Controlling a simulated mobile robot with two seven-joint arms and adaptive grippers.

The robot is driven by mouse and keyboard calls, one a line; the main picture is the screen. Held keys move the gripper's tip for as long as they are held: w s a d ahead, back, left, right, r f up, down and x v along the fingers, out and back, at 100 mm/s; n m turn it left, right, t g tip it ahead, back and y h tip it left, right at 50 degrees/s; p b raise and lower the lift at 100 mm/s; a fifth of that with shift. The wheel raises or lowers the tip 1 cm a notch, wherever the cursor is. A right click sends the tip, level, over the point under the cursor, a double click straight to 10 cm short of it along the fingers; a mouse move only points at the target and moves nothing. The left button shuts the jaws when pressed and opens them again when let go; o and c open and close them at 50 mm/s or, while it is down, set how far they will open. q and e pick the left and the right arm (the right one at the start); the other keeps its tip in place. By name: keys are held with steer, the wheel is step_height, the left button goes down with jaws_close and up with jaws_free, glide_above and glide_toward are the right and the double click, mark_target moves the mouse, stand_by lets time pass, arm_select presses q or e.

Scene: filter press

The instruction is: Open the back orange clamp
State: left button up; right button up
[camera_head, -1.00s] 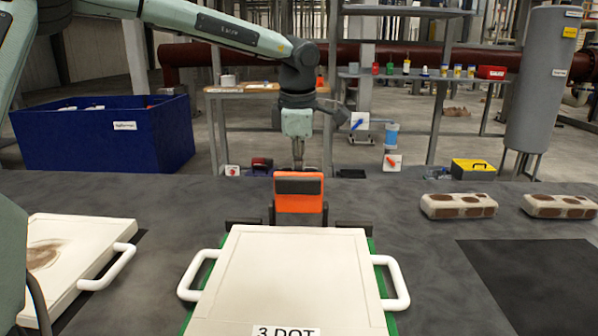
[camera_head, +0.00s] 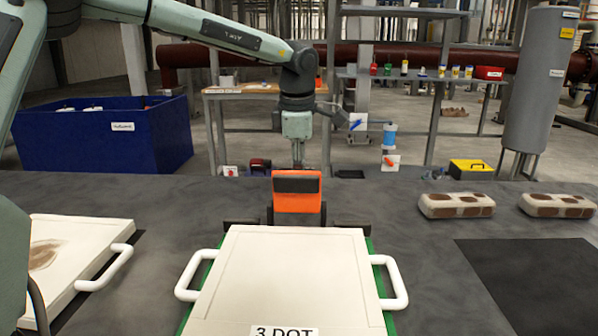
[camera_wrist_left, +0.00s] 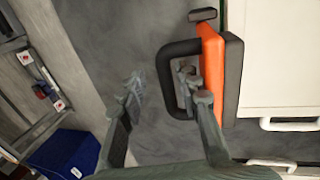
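The back orange clamp (camera_head: 297,195) stands upright at the far edge of the white plate labelled "3 DOT" (camera_head: 295,275). In the left wrist view the orange clamp body (camera_wrist_left: 213,75) has a black loop handle (camera_wrist_left: 163,75) sticking out from it. My left gripper (camera_head: 298,155) points down just behind the clamp in the head view. In the left wrist view my left gripper (camera_wrist_left: 160,88) is open, with one finger appearing within the handle loop and the other outside it. The handle bar lies between the fingers; contact cannot be told. My right gripper is not in view.
Another white plate (camera_head: 80,255) with a brown stain lies at the left. Two brown-spotted blocks (camera_head: 456,205) (camera_head: 557,205) lie on the right of the dark table. A blue bin (camera_head: 75,145) stands beyond the table.

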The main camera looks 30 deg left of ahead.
arm_select(q)
steer(key=shift+p+v, duration=1.4)
steer(key=shift+v, duration=1.3)
steer(key=shift+p+v, duration=0.5)
steer(key=shift+v, duration=0.8)
steer(key=shift+s, duration=0.1)
